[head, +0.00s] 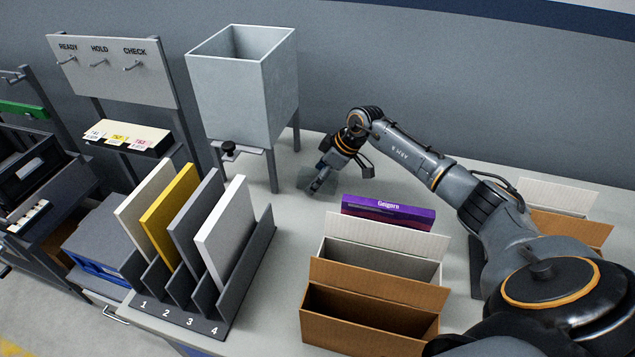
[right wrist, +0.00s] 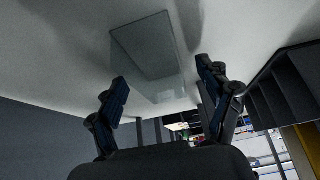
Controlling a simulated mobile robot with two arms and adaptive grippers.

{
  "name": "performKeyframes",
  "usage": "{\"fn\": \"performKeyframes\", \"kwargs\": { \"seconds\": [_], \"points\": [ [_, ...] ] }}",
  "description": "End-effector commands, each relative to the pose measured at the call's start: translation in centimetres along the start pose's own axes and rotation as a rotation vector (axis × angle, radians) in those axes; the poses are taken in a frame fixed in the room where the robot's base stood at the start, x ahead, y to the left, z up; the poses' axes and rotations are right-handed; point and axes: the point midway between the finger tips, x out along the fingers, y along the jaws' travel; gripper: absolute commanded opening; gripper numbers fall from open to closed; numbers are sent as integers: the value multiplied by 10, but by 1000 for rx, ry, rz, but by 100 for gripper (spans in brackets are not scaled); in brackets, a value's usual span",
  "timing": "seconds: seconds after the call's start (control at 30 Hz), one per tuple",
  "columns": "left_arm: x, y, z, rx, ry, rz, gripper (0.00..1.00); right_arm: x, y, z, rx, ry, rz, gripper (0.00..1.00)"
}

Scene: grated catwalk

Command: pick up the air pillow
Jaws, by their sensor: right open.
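The air pillow (head: 316,181) is a clear, see-through flat piece lying on the grey table, below and just left of my right gripper in the head view. In the right wrist view the air pillow (right wrist: 148,48) shows as a pale, glassy rectangle beyond the fingertips. My right gripper (head: 342,180) is open, with its fingers pointing down at the table. In the wrist view the two fingers of the right gripper (right wrist: 162,76) stand apart with nothing held between them. I cannot tell whether a finger touches the pillow. My left gripper is not in view.
A grey hopper (head: 240,85) on legs stands left of the pillow. A purple box (head: 388,212) and open cartons (head: 372,312) lie in front of my right arm. A numbered rack (head: 235,290) holds upright panels.

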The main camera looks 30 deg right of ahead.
Motion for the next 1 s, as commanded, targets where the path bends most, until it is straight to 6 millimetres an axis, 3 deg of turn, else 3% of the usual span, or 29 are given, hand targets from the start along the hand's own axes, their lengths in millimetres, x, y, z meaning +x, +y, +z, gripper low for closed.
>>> {"fn": "performKeyframes", "kwargs": {
  "seconds": [0.8,1.0],
  "points": [
    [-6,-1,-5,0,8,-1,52,5,0,3,1,0,0,79],
    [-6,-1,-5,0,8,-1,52,4,0,3,1,0,0,40]
  ]
}}
